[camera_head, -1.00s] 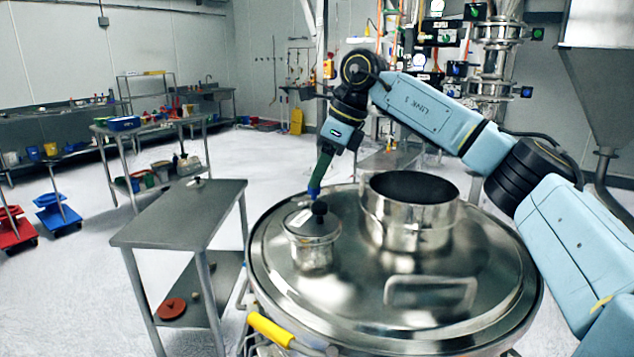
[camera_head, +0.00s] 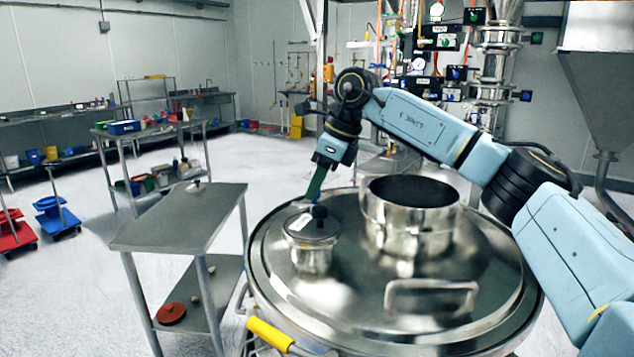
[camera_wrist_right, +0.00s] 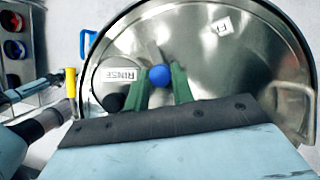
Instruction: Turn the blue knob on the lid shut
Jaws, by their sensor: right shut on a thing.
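The blue knob (camera_wrist_right: 159,74) shows in the wrist view between the green fingers of my right gripper (camera_wrist_right: 160,82), which is shut on it. The fingers reach down to the small steel lid with a white RINSE label (camera_wrist_right: 119,73). In the head view my right gripper (camera_head: 314,188) points down at the small lid (camera_head: 311,232) on the big round vessel cover (camera_head: 350,290). The blue knob is not clearly seen there, hidden around the fingertips. A black knob (camera_head: 320,212) sits on the same lid. My left gripper is not in view.
An open steel collar (camera_head: 410,225) rises from the cover to the right of the small lid. A steel handle (camera_head: 432,285) stands in front of it. A yellow-handled clamp (camera_head: 268,335) is at the vessel's front left. A grey table (camera_head: 175,225) stands to the left.

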